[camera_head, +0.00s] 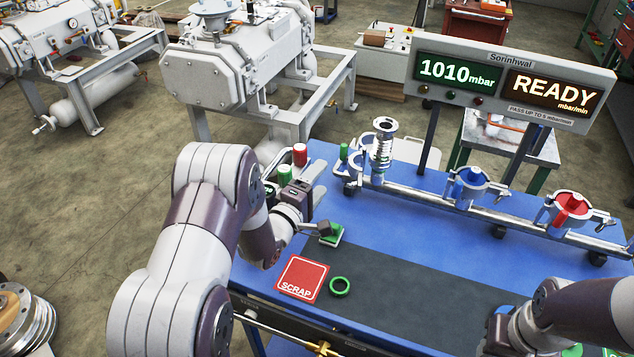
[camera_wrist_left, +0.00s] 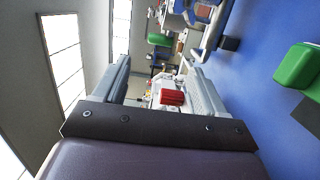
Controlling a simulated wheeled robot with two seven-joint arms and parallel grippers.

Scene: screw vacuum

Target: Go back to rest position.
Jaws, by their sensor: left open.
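My left gripper (camera_head: 314,180) is above the left part of the blue table (camera_head: 420,192) in the head view, its fingers pointing away from me. In the left wrist view the two fingers (camera_wrist_left: 160,82) stand apart with nothing held between them. A red cylinder (camera_wrist_left: 172,97) shows in the gap, beyond the fingers. In the head view a red-topped piece (camera_head: 300,154) and a green-topped piece (camera_head: 285,173) show close to the gripper, partly hidden by it. My right arm (camera_head: 575,312) is at the lower right.
A metal rail (camera_head: 500,212) carries a ribbed steel fitting (camera_head: 383,150), a blue clamp (camera_head: 468,185) and a red clamp (camera_head: 570,208). A red SCRAP square (camera_head: 302,279) and green ring (camera_head: 340,287) lie near the front. A display (camera_head: 510,84) reads 1010 mbar, READY.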

